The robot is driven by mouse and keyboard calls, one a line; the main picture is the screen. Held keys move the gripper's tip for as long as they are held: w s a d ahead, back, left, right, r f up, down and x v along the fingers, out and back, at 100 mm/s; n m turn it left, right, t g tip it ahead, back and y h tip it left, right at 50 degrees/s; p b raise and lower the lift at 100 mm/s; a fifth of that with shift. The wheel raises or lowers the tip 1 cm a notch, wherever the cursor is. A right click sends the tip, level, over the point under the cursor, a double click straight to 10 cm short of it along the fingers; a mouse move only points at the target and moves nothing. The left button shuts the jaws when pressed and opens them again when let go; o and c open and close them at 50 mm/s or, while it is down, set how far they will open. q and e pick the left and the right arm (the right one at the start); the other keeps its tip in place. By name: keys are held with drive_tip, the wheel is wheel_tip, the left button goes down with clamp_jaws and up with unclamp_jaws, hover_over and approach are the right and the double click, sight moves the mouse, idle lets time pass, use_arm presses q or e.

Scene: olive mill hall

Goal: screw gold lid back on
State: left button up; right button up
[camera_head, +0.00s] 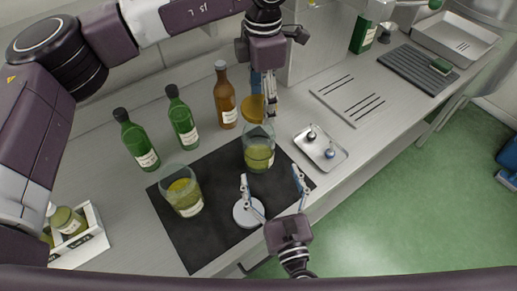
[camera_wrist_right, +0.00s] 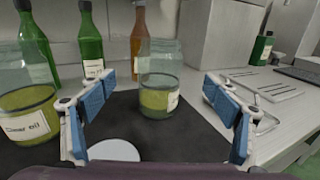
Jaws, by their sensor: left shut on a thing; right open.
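The gold lid (camera_head: 252,108) is held tilted, nearly on edge, in my left gripper (camera_head: 264,98), which is shut on it. It is above and behind an open glass jar (camera_head: 258,152) with yellow-green oil and a pale label. This jar stands upright on the dark mat and also shows in the right wrist view (camera_wrist_right: 158,80). A second open oil jar (camera_head: 183,192) stands on the mat to the left; its label shows in the right wrist view (camera_wrist_right: 28,125). My right gripper (camera_head: 272,180) is open and empty, its fingers apart on the near side of the first jar.
A white disc (camera_head: 248,212) lies on the dark mat (camera_head: 210,240) by my right gripper. Green bottles (camera_head: 138,140) (camera_head: 182,118) and a brown bottle (camera_head: 225,98) stand behind. A metal tray (camera_head: 320,150) with small knobbed items lies right. A white crate (camera_head: 85,245) holds jars.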

sight(255, 127)
use_arm(q)
drive_tip(key=shift+w+a+f, duration=0.15)
drive_tip(key=shift+w+f, duration=0.05)
drive_tip(key=shift+w, duration=0.25)
use_arm(e)
drive_tip(key=x, duration=1.2)
drive_tip(key=shift+w+f, duration=0.1)
drive_tip(key=shift+w, duration=0.35)
use_arm(q)
drive_tip(key=shift+s, duration=0.1)
use_arm(e)
drive_tip(key=shift+s, duration=0.1)
drive_tip(key=shift+c, duration=0.3)
drive_tip(key=c, duration=1.7)
use_arm(q)
drive_tip(key=shift+f, duration=2.45)
use_arm(e)
drive_tip(key=shift+c, duration=0.2)
use_arm(q)
drive_tip(key=shift+f, duration=0.9)
drive_tip(key=shift+f, duration=0.5)
